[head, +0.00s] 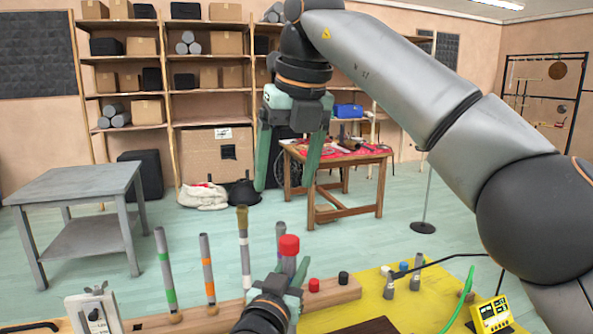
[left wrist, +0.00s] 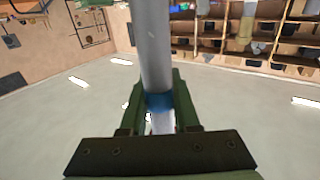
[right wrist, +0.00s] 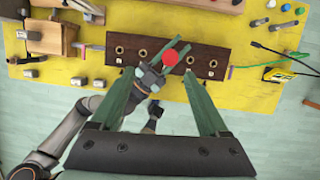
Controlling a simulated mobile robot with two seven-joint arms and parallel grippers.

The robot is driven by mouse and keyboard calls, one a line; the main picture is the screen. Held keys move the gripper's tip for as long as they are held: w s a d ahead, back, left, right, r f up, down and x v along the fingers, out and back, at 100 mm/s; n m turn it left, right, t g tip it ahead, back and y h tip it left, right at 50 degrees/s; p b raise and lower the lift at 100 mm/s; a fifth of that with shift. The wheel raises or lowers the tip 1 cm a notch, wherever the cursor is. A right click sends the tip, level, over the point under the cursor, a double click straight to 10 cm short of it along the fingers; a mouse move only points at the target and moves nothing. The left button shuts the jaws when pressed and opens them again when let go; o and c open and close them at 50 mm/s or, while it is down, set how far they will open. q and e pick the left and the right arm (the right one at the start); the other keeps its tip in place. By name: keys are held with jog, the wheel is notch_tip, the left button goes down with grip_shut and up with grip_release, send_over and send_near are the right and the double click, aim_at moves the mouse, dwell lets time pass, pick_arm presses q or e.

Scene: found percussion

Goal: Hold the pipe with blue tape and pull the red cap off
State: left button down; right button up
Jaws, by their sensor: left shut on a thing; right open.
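The grey pipe stands upright in my left gripper (head: 287,284), with the red cap (head: 289,245) on its top end. In the left wrist view the pipe (left wrist: 155,45) runs between the fingers, with the blue tape (left wrist: 160,102) at the grip. The tape is hidden by the fingers in the head view. My right gripper (head: 285,187) is open and empty, pointing down above the red cap and apart from it. In the right wrist view the red cap (right wrist: 170,57) lies between the open finger tips, seen from above.
A wooden block (head: 335,293) with small red and black caps lies right of my left gripper. A dark board (right wrist: 130,50) with holes lies on the yellow mat (right wrist: 245,95).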

aim_at(289, 238)
jog(key=shift+h, duration=0.4)
jog(key=x, duration=0.4)
jog(key=d+x, duration=0.1)
jog(key=x, duration=0.6)
jog(key=shift+d+f, duration=0.2)
jog(key=shift+f, duration=0.3)
grip_shut()
jog(key=shift+r, duration=0.35)
jog(key=shift+r, duration=0.75)
jog(key=shift+r, duration=0.35)
